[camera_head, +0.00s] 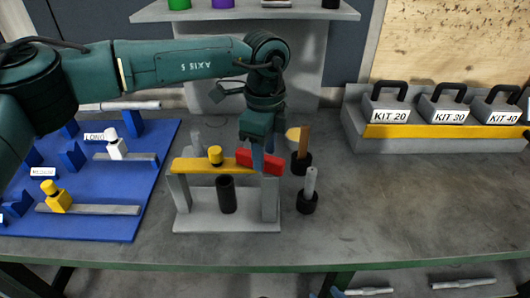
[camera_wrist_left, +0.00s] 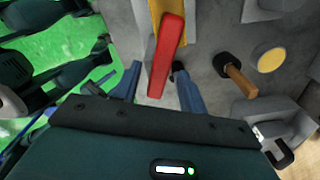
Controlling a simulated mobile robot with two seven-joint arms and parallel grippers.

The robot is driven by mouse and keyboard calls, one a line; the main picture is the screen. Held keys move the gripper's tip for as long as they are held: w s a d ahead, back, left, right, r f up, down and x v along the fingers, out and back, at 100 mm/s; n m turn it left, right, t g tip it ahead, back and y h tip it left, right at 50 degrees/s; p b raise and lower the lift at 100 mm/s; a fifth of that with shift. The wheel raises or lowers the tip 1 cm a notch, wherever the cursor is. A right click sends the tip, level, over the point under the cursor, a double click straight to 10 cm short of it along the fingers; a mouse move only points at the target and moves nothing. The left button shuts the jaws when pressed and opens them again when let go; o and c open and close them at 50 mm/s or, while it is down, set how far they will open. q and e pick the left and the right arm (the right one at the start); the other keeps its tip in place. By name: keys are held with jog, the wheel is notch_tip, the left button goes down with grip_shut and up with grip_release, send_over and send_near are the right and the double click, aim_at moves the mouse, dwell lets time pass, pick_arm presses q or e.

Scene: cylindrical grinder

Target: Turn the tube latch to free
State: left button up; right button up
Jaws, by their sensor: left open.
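The tube latch has a red handle (camera_head: 275,166) at the right end of a yellow bar (camera_head: 195,166), on top of a grey stand (camera_head: 190,222). A dark tube (camera_head: 226,195) stands upright under the bar. My left gripper (camera_head: 263,155) points down at the red handle from above. In the left wrist view, the red handle (camera_wrist_left: 166,50) lies between the two open blue fingers of my left gripper (camera_wrist_left: 157,70), with gaps beside it. Contact cannot be told. My right gripper is not recognisable in either view.
Two upright pieces in black bases, one brown (camera_head: 304,142) and one grey (camera_head: 311,180), stand close right of the stand. A blue board (camera_head: 100,223) with parts lies to the left. Kit boxes (camera_head: 386,105) stand at the back right. The table's front right is clear.

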pick_arm(q)
jog(key=shift+f, duration=0.95)
grip_shut()
